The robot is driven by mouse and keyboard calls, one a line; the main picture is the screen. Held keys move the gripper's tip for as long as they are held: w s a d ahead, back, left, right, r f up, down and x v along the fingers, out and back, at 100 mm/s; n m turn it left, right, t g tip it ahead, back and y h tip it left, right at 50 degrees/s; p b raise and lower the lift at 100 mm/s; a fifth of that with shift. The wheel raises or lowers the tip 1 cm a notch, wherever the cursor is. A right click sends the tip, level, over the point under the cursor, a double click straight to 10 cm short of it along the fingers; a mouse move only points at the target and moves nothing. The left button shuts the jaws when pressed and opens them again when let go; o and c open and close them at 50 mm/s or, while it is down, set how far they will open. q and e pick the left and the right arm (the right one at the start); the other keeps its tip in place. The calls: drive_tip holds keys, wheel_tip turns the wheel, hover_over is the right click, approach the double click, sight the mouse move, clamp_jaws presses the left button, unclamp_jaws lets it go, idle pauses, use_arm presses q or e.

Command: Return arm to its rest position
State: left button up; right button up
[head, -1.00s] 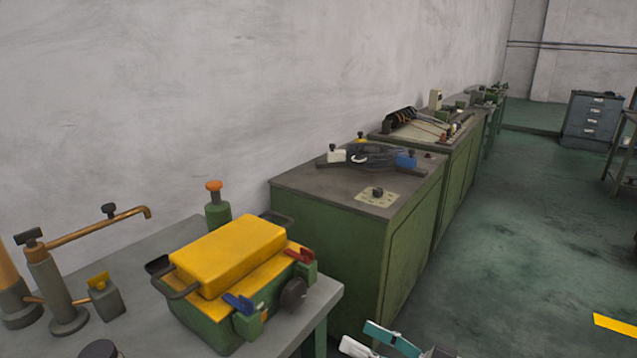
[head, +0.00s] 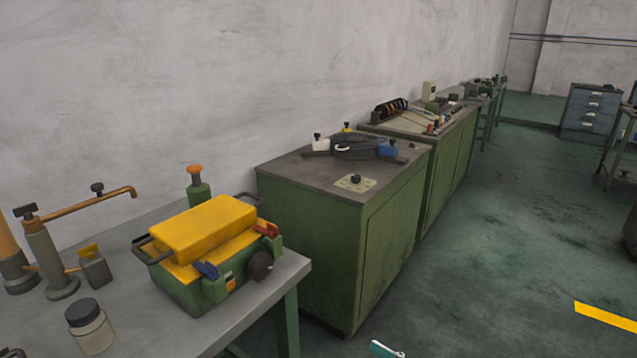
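Only a small teal and white tip of a gripper (head: 385,350), apparently my right one, shows at the bottom edge, right of centre. The rest of it and its arm are below the picture. It appears over the floor in front of the green cabinet (head: 318,235), apart from the bench. Whether it is open or shut, or holds anything, is hidden.
At left, a grey bench (head: 245,300) carries a yellow-topped green machine (head: 205,240), a lidded jar (head: 90,327) and a copper-armed fixture (head: 48,258). More green cabinets line the wall. The floor (head: 480,270) at right is clear, with a yellow stripe (head: 605,316).

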drive_tip(key=s+d+f+h, duration=0.3)
drive_tip(key=s+f, duration=0.2)
drive_tip(key=f, duration=0.2)
drive_tip(key=s+d+f+h+p, duration=0.1)
drive_tip(key=s+d+f+h, duration=0.2)
drive_tip(key=f, duration=0.4)
drive_tip(key=s+d+f+g+h, duration=0.1)
drive_tip(key=s+d+f+h, duration=0.2)
drive_tip(key=s+d+f, duration=0.2)
drive_tip(key=s+f, duration=0.2)
drive_tip(key=shift+s+m+h+p, duration=0.35)
drive_tip(key=shift+m+h+p, duration=0.05)
